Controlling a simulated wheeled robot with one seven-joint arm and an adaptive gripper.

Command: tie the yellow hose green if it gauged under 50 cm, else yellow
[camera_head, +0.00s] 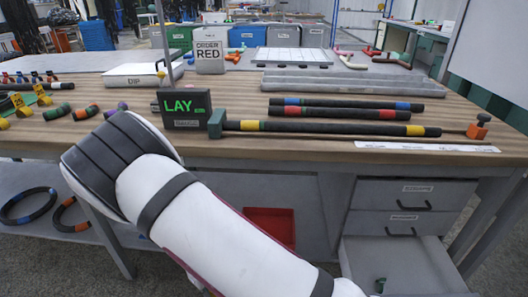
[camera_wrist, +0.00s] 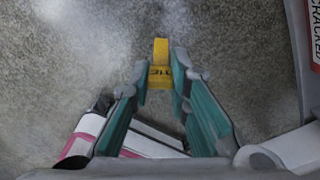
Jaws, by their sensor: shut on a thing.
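In the head view, my arm reaches up from the bottom, and the gripper itself is hidden. A dark hose with yellow bands (camera_head: 330,128) lies along the front of the bench, its left end at a green block (camera_head: 215,123). A thin rod runs on from its right end to an orange block (camera_head: 478,127). A display (camera_head: 184,108) beside the green block reads "LAY" in green.
A sign (camera_head: 209,55) reads "ORDER RED". A white strip (camera_head: 430,147) lies at the front edge. An open drawer (camera_head: 405,262) holds a small green thing. Short banded pieces (camera_head: 57,112) lie left.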

